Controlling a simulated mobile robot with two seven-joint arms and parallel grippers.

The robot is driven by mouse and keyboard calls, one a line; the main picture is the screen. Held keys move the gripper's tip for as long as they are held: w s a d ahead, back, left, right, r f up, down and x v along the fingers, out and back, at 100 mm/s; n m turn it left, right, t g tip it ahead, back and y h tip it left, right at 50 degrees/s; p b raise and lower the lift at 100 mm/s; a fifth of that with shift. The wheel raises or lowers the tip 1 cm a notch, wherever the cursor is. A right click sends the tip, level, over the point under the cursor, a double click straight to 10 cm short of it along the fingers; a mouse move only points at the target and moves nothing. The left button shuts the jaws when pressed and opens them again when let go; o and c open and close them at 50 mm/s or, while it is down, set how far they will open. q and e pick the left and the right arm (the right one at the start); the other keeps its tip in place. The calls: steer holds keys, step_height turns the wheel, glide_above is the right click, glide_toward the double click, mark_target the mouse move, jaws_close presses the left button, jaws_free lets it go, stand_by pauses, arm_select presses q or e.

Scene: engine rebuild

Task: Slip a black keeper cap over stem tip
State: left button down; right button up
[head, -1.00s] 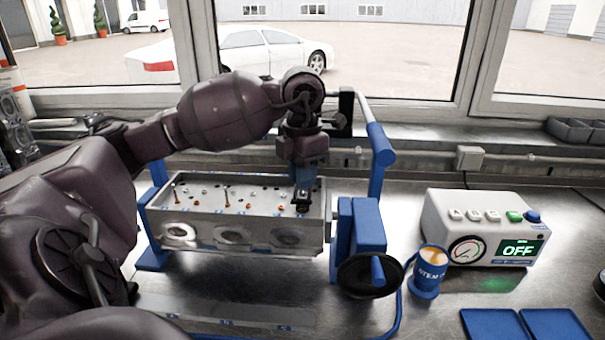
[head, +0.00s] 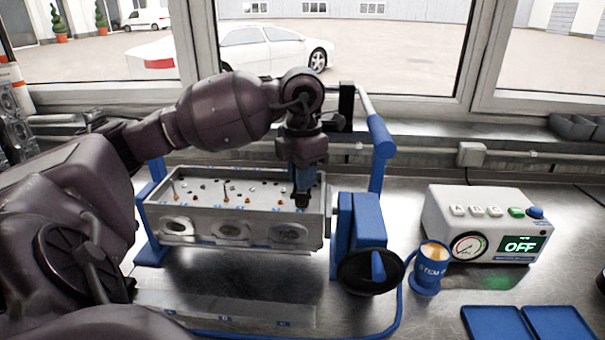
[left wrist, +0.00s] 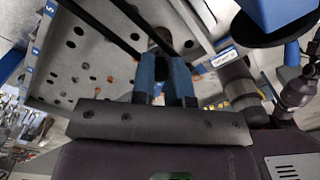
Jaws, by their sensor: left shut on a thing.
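The cylinder head (head: 232,246) is held in a blue stand, with thin upright stems (head: 175,190) and small orange and dark fittings on its top. My left gripper (head: 302,196) points down at the right end of this top. It is shut on a small dark thing, likely the black keeper cap (head: 302,202), mostly hidden by the fingers. I cannot tell whether the cap touches a stem tip. In the left wrist view the blue fingers (left wrist: 165,82) are close together against the holed top face (left wrist: 85,65). My right gripper is not in view.
The stand's black handwheel (head: 370,272) and blue upright (head: 380,155) are close to the right of the gripper. A blue cup (head: 427,272), a tester box reading OFF (head: 488,228) and blue trays (head: 495,323) are farther right. Bare metal bench lies between the cup and trays.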

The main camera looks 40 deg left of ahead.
arm_select(q)
steer(key=shift+f, duration=0.2)
steer(key=c, duration=1)
jaws_free()
steer(key=shift+c, duration=0.2)
steer(key=shift+r, duration=0.15)
step_height(320, 180, up, 11)
steer(key=shift+f, duration=0.2)
